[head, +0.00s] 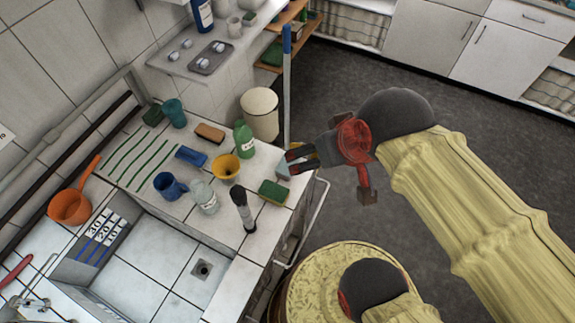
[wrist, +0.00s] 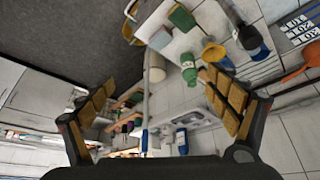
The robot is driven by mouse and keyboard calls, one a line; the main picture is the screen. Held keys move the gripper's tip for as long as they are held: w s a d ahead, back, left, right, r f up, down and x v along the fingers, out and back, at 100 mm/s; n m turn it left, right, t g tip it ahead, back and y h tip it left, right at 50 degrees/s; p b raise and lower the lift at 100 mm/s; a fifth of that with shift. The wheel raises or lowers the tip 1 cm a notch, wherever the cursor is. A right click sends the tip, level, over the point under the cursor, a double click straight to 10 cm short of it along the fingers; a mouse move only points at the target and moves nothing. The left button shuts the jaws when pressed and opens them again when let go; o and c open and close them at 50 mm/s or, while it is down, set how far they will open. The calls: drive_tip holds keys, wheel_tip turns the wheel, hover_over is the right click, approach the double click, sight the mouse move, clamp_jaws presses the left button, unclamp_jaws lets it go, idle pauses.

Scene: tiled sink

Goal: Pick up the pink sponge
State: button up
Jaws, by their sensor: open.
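Several sponges lie on the tiled counter in the head view: an orange-brown one (head: 209,133) at the back, a blue one (head: 190,156), a dark green one (head: 153,115) at the far left, and a green one (head: 273,192) near the right edge. My gripper (head: 293,160) appears at the counter's right edge, right of the yellow cup, its height unclear. In the wrist view my gripper (wrist: 160,100) is open, its fingers wide apart with nothing held. The green sponge also shows there (wrist: 182,18).
A green bottle (head: 243,138), yellow cup (head: 226,167), blue mug (head: 170,186), clear jar (head: 205,197) and dark-topped upright object (head: 242,207) crowd the counter. A blue-handled pole (head: 286,85) and a pale bin (head: 260,112) stand behind. The sink (head: 165,265) is at front left.

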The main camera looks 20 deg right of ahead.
sight(288, 164)
drive_tip(key=shift+c, duration=0.5)
